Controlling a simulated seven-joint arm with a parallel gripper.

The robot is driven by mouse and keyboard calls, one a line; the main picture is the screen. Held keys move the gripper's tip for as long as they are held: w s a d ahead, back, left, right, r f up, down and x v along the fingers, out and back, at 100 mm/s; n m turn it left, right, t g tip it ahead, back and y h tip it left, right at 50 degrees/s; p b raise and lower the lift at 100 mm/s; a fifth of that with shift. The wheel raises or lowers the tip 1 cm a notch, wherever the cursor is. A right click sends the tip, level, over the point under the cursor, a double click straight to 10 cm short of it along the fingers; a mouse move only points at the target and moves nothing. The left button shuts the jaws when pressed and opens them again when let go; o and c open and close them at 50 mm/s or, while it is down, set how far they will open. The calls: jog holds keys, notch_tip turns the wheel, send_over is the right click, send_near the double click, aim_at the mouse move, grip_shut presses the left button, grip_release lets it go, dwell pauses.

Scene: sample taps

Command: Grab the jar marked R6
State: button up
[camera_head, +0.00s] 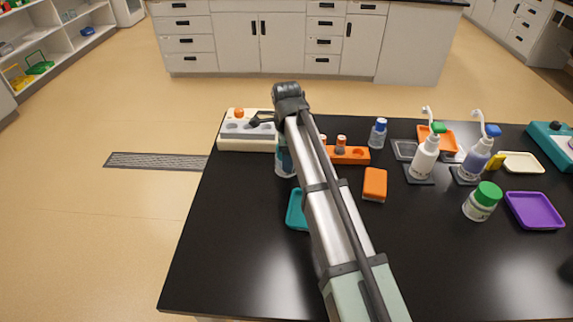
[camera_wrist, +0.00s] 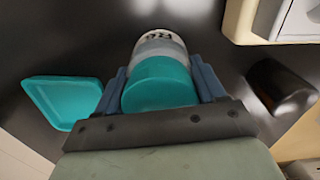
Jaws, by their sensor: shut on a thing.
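The jar (camera_wrist: 160,85) with a teal lid sits between the two blue-grey fingers of my gripper (camera_wrist: 160,78) in the wrist view. The fingers press on both its sides. Dark marking on its white label appears upside down and looks like R6. In the head view the same jar (camera_head: 284,163) shows only in part beside my arm, which hides the rest of it and my fingers. I cannot tell whether its base touches the table. Another jar (camera_head: 482,203), with a green lid, stands at the right of the table.
A teal tray (camera_wrist: 66,98) lies left of the jar in the wrist view. A cream rack (camera_head: 248,144) stands behind it. An orange rack (camera_head: 350,155), an orange block (camera_head: 374,184), pump bottles (camera_head: 424,160) and a purple tray (camera_head: 534,210) lie to the right. The front table is clear.

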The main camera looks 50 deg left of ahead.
jog(key=shift+c, duration=0.7)
jog(key=shift+r, duration=0.1)
